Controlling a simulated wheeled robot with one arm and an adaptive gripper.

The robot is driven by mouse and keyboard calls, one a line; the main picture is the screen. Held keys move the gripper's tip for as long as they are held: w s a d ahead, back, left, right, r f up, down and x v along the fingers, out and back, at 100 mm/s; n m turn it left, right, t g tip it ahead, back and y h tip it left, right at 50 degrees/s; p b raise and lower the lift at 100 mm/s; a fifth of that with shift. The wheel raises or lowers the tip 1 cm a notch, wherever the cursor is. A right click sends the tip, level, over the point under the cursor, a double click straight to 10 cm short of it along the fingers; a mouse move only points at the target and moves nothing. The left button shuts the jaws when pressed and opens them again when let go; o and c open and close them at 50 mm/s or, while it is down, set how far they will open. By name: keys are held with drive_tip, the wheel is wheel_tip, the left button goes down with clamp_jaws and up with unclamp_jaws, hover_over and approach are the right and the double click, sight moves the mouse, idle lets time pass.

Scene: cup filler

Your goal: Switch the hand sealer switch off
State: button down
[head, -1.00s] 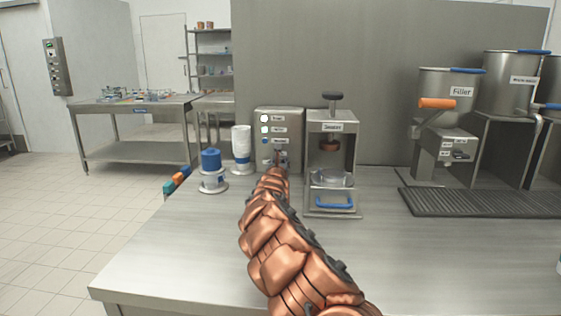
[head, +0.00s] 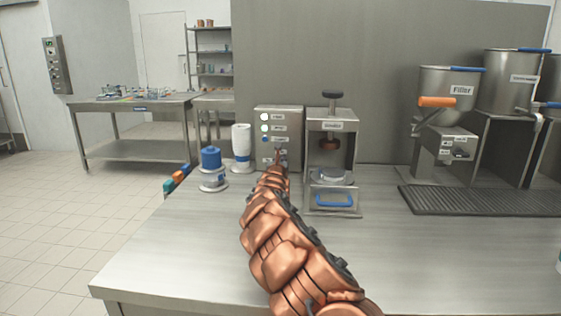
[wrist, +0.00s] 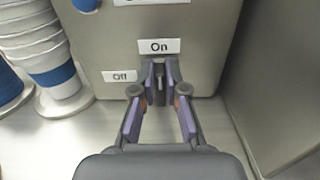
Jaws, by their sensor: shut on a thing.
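The switch box (head: 292,124) is a grey metal box with round buttons and labels, standing at the back of the steel table. In the wrist view its front (wrist: 205,60) carries an "On" label (wrist: 159,46) and an "Off" label (wrist: 119,76) lower to the left. The hand sealer switch (wrist: 159,79) is a small metal lever just below "On". My gripper (wrist: 160,82) is shut on it, one finger on each side. In the head view my gripper (head: 279,157) is at the lower part of the box, and the switch cannot be made out there.
The sealer press (head: 332,150) stands close to the right of the box. A stack of cups (head: 241,142) and a blue-topped stack (head: 211,160) stand to the left. The filler (head: 447,90) is further right.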

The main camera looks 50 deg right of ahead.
drive_tip(key=shift+n, duration=0.3)
drive_tip(key=n, duration=0.1)
drive_tip(key=n+p, duration=0.1)
drive_tip(key=n, duration=0.1)
drive_tip(key=shift+w+a+r+n+p, duration=0.1)
drive_tip(key=shift+w+a+n+p, duration=0.2)
drive_tip(key=shift+p, duration=0.05)
drive_tip(key=n, duration=0.1)
drive_tip(key=n+p, duration=0.1)
drive_tip(key=n, duration=0.1)
drive_tip(key=shift+w+a+n, duration=0.1)
drive_tip(key=shift+w+n, duration=0.1)
drive_tip(key=shift+n, duration=0.1)
drive_tip(key=n+p, duration=0.1)
drive_tip(key=n, duration=0.1)
drive_tip(key=f+n+p, duration=0.1)
drive_tip(key=n, duration=0.2)
drive_tip(key=shift+w+a, duration=0.2)
drive_tip(key=n, duration=0.2)
drive_tip(key=n+p, duration=0.1)
drive_tip(key=n, duration=0.2)
drive_tip(key=shift+f, duration=0.4)
drive_tip(key=c, duration=1.2)
unclamp_jaws()
drive_tip(key=shift+f, duration=0.1)
